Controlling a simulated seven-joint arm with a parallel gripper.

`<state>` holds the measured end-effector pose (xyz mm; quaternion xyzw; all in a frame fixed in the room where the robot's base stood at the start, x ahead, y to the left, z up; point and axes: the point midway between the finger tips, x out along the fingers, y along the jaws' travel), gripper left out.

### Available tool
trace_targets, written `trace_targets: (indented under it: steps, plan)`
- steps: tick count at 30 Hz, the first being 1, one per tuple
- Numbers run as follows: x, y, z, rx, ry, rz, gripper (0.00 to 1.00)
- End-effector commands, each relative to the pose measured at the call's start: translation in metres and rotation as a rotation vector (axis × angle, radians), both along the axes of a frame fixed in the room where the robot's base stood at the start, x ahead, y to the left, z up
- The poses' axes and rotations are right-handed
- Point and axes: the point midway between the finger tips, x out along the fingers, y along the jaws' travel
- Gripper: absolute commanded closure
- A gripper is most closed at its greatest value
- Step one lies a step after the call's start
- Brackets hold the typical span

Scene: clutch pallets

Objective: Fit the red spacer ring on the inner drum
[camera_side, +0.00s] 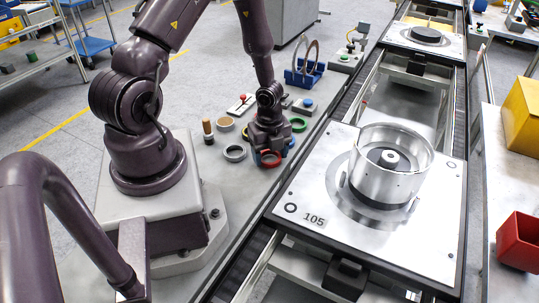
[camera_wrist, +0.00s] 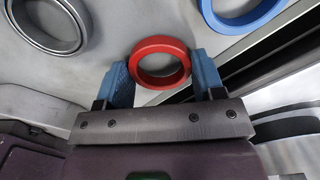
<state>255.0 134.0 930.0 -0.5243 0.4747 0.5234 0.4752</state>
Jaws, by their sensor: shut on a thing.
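The red spacer ring (camera_wrist: 160,83) sits between the two blue fingers of my gripper (camera_wrist: 159,60) in the wrist view, with a finger against each side. My gripper is shut on it. In the side view my gripper (camera_side: 267,150) is low over the grey bench, and the red ring (camera_side: 268,163) shows under it, partly hidden by the fingers. Whether the ring touches the bench is not clear. The silver drum housing (camera_side: 372,180) stands upright on the pallet marked 105 (camera_side: 300,190), right of my gripper. Inside it is a dark inner part with a light central hub (camera_side: 391,158).
Grey (camera_side: 234,153), tan (camera_side: 226,123), green (camera_side: 298,124) and blue (camera_wrist: 245,20) rings lie around my gripper. A blue rack (camera_side: 305,75) with large rings stands behind. The conveyor's dark edge rail (camera_side: 315,145) runs between bench and pallet.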

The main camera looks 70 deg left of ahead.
Motion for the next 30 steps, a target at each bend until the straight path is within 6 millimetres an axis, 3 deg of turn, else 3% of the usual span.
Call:
trace_targets:
  steps: [5,15,23,26,30]
  plan:
    - [0.0,0.002,0.02,0.002,-0.003,0.006,0.6]
    - [0.0,0.002,0.082,0.003,-0.003,0.004,0.6]
    - [0.002,-0.003,0.097,0.001,0.001,-0.016,0.6]
    - [0.017,-0.014,0.107,0.002,-0.003,-0.077,0.6]
    - [0.055,-0.044,0.142,0.006,-0.009,-0.137,0.6]
